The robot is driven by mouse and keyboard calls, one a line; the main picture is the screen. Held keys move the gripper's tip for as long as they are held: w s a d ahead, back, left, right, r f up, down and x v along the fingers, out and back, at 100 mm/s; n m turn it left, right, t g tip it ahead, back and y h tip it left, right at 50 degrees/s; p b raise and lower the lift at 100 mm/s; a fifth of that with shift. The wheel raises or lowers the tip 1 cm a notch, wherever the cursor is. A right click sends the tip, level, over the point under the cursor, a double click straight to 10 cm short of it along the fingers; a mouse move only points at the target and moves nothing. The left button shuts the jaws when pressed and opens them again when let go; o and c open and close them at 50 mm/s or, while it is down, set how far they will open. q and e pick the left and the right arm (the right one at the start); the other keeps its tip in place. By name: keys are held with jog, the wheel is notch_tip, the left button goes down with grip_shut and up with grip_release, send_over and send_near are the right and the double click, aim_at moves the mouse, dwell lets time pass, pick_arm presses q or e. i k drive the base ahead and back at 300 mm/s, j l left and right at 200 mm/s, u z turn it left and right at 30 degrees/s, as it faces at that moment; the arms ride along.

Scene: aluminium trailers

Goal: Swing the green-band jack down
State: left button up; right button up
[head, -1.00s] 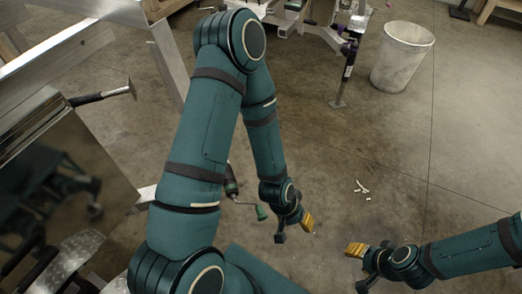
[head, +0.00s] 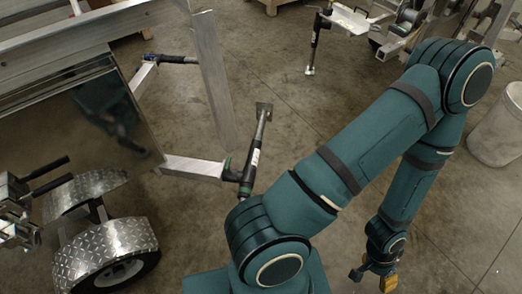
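The green-band jack (head: 255,145), a dark tube with a pale label and a metal foot plate, is on the end of an aluminium trailer arm (head: 195,167) in the middle of the head view. Green shows at its mount. Its tube points up the picture, away from me; I cannot tell its exact tilt. My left arm crosses the right half of the view. My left gripper (head: 385,277), with yellow fingertips, hangs at the lower right, well apart from the jack. Its opening is unclear. My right gripper is not in view.
The near trailer has a shiny dark side panel (head: 85,125) and a tread-plate fender (head: 105,250) over a wheel at left. A blue-marked jack (head: 175,60) is on its frame. Another jack (head: 316,45) stands at the back. A grey bin (head: 498,125) is at right.

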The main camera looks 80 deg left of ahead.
aim_at(246, 178)
jog(key=i+j+u, duration=0.1)
jog(key=i+u, duration=0.65)
jog(key=i+l+u, duration=0.1)
jog(key=i+u, duration=0.3)
jog(key=i+j+u, duration=0.15)
jog(key=i+u, duration=1.4)
jog(key=i+l+u, duration=0.2)
jog(key=i+u, duration=0.3)
jog(key=i, duration=0.2)
jog(key=u, duration=3.45)
jog(key=k+l, duration=0.05)
jog(key=l, duration=0.05)
